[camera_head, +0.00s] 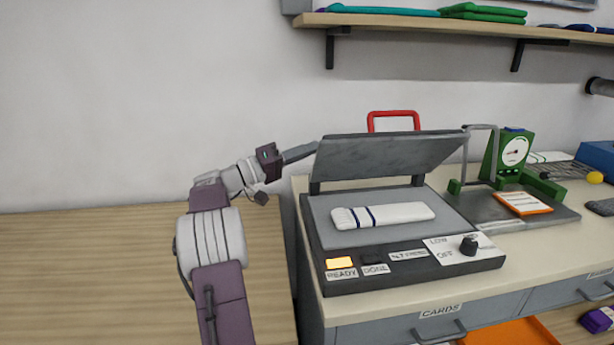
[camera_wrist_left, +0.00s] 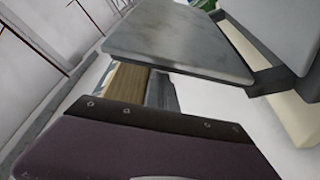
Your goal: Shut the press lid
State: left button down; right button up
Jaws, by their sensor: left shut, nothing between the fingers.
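The press (camera_head: 325,284) stands on the counter with its grey lid (camera_head: 390,153) raised and tilted above the bed. A red handle (camera_head: 393,113) shows at the lid's upper edge. A folded white piece with blue stripes (camera_head: 392,215) lies on the press bed. My left gripper (camera_head: 312,149) is shut and empty, its tips at the lid's left edge; I cannot tell whether they touch it. In the left wrist view the lid (camera_wrist_left: 185,40) fills the upper middle, and the fingertips are not clear. My right gripper is not in view.
A green device with a dial (camera_head: 514,152) stands right of the press on a grey plate, beside an orange-edged card (camera_head: 524,202). A shelf (camera_head: 440,24) with folded cloths hangs above. A lower wooden surface (camera_head: 90,275) at left is bare. An orange bin (camera_head: 510,333) sits below the counter.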

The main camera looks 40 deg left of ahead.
pick_arm(q)
jog(key=s+d+f+m+h+b, duration=0.1)
jog(key=f+m+b, duration=0.2)
jog(key=b, duration=0.4)
jog(key=s+d+f+m+h+b, duration=0.1)
jog(key=s+d+f+m+b, duration=0.1)
jog(key=b, duration=0.5)
jog(key=s+d+f+m+h+b, duration=0.1)
jog(key=d+f+m+h+b, duration=0.1)
jog(key=f+m+b, duration=0.2)
jog(key=shift+s+f+m+g+b, duration=0.2)
jog(key=shift+f+b, duration=0.15)
jog(key=shift+b, duration=0.6)
jog(key=shift+s+f+m+g+b, duration=0.1)
jog(key=shift+f+m+g+b, duration=0.2)
jog(key=shift+b, duration=0.65)
jog(key=shift+d+f+b, duration=0.2)
jog(key=shift+f+b, duration=0.55)
jog(key=shift+b, duration=0.25)
jog(key=shift+f, duration=0.1)
